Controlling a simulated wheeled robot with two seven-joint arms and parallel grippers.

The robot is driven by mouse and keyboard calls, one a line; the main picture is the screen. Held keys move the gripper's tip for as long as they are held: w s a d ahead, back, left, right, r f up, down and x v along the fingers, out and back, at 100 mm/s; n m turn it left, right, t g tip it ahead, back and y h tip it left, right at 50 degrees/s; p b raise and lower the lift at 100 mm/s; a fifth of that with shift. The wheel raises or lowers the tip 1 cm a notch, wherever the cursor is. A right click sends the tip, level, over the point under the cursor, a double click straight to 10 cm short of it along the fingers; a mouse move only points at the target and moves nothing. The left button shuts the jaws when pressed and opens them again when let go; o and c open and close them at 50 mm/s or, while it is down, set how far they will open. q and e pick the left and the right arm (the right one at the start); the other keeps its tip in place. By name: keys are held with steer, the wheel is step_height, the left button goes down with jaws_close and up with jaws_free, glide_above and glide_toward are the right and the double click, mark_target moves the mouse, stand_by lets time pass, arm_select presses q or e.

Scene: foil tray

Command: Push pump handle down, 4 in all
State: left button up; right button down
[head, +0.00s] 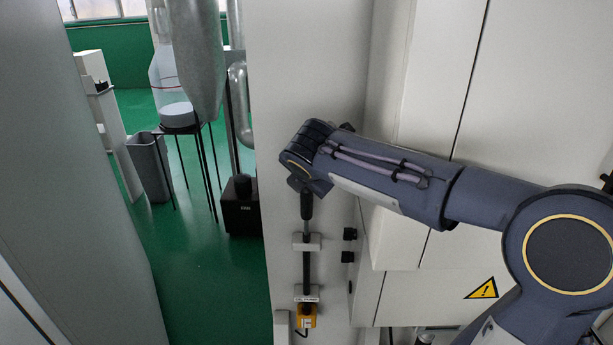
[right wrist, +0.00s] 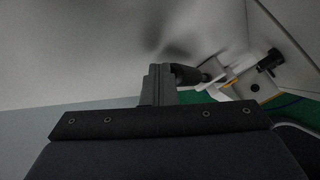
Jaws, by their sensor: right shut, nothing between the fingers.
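The pump is mounted upright on the pale cabinet face in the head view. Its black handle (head: 306,206) tops a thin rod above a white bracket (head: 306,242), with a dark barrel below. My right gripper (head: 308,184) is at the handle's top, pointing down at it, its fingers mostly hidden by the wrist. In the right wrist view the fingers (right wrist: 160,84) are shut and empty. The dark handle (right wrist: 187,74) shows right beside the fingertips, apparently touching; I cannot be sure of contact. My left gripper is not in view.
A yellow block (head: 306,317) sits at the pump's foot. Black knobs (head: 349,234) stick out right of the pump. Further back left are a glass vessel on a black stand (head: 180,129) and a grey bin (head: 150,166). Green floor lies open between the cabinets.

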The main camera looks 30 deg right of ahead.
steer(key=shift+r+p, duration=0.85)
steer(key=shift+r, duration=0.25)
steer(key=shift+r, duration=0.15)
step_height(320, 180, up, 5)
steer(key=p, duration=0.4)
steer(key=shift+p, duration=0.4)
stand_by(1.6)
